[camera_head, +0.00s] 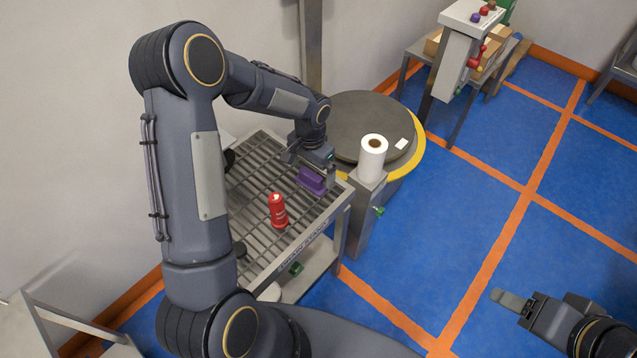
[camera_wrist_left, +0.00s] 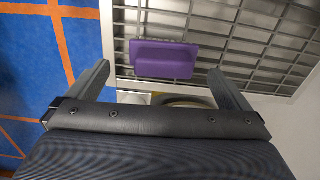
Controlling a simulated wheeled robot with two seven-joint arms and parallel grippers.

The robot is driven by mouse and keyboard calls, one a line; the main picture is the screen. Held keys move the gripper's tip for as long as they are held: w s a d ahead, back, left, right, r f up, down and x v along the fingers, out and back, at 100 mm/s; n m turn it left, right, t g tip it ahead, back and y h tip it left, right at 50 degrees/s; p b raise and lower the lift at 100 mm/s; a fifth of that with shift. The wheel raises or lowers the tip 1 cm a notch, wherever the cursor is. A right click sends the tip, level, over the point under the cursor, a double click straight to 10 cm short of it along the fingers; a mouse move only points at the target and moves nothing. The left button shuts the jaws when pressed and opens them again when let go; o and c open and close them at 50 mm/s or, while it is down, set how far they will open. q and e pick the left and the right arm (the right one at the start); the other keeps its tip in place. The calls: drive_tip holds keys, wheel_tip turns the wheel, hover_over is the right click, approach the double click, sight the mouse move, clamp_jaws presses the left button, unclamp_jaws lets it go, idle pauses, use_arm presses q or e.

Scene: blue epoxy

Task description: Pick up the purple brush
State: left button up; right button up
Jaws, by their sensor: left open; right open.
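The purple brush (camera_head: 311,180) lies on the slatted metal table (camera_head: 262,255), near its far right edge. My left gripper (camera_head: 312,164) is right at the brush in the head view. In the left wrist view the brush (camera_wrist_left: 165,58) shows as a purple block ahead of the two spread fingers of my left gripper (camera_wrist_left: 158,82). The fingers are apart, with the brush not clamped. The exact height of the gripper over the brush is hard to tell. My right gripper (camera_head: 518,303) is at the lower right, over the blue floor, far from the table.
A red bottle (camera_head: 278,212) stands on the table near the brush. A white roll (camera_head: 372,157) stands on a grey post just right of the table. A round dark platform (camera_head: 350,122) with a yellow rim is behind. Blue floor (camera_head: 430,260) lies open to the right.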

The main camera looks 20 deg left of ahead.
sight(311, 181)
use_arm(q)
drive_tip(key=f, duration=0.6)
drive_tip(key=shift+w+a+f+p, duration=0.2)
drive_tip(key=shift+f+p, duration=0.1)
drive_tip(key=shift+p, duration=0.1)
drive_tip(key=c, duration=0.8)
drive_tip(key=shift+c, duration=0.2)
drive_tip(key=shift+r, duration=0.1)
